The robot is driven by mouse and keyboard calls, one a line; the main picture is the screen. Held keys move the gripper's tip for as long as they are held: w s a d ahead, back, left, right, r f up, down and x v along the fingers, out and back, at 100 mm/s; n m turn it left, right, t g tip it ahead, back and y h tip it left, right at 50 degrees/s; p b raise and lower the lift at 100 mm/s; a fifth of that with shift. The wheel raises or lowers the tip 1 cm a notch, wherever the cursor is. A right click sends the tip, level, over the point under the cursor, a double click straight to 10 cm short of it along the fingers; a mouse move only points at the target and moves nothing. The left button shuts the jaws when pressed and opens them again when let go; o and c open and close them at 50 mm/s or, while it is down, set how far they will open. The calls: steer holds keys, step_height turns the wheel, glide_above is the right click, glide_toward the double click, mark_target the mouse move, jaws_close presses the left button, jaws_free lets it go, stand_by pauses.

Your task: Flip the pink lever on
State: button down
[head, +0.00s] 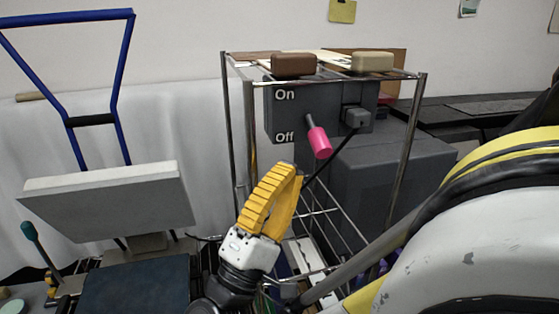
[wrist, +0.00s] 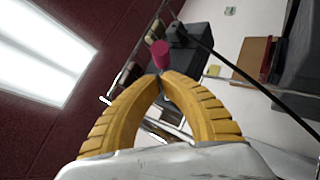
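The pink lever (head: 320,142) sticks out of a dark grey switch box (head: 290,118) and slants downward. Its knob is nearer the height of the "Off" label than of the "On" label above. My gripper (head: 286,168), with yellow ribbed fingers, is below and left of the knob in the head view and appears apart from it. In the wrist view the fingertips of my gripper (wrist: 160,77) meet, with nothing seen between them. The pink knob (wrist: 159,55) shows just beyond the tips; the exact gap is hard to tell.
A metal wire rack (head: 405,145) frames the box, its posts and rails close to my gripper. A brown block (head: 293,64) and a beige block (head: 372,61) lie on top. A black plug with a cable (head: 356,118) sits right of the lever. A blue-framed cart (head: 120,85) stands left.

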mark_target(317, 139)
steer(key=x, duration=0.3)
steer(key=shift+w+d+r, duration=0.1)
steer(key=shift+w+r, duration=0.05)
steer(key=shift+s+d+r+n+y+p, duration=0.15)
steer(key=shift+r+n+y+p, duration=0.1)
steer(key=shift+n+y+p, duration=0.35)
steer(key=shift+s+a+r+n+y+p, duration=0.2)
steer(key=shift+n+y+p, duration=0.25)
steer(key=shift+n+y, duration=0.3)
steer(key=shift+s+d+r+n+y+p, duration=0.1)
steer(key=shift+d+r+n+y+p, duration=0.15)
steer(key=shift+n+y+p, duration=0.35)
steer(key=shift+s+r+n+y+p, duration=0.25)
steer(key=shift+r+n+p, duration=0.1)
steer(key=shift+r+p, duration=0.45)
steer(key=shift+r, duration=0.3)
steer(key=shift+r+n+g+y+p, duration=0.25)
steer(key=shift+r+n+y+p, duration=0.25)
steer(key=shift+n+y+p, duration=0.35)
steer(key=shift+r+n+g+y+p, duration=0.25)
steer(key=shift+r+n+y+p, duration=0.25)
steer(key=shift+n+p, duration=0.4)
steer(key=shift+r+p, duration=0.35)
steer(key=shift+p, duration=0.3)
stand_by(2.1)
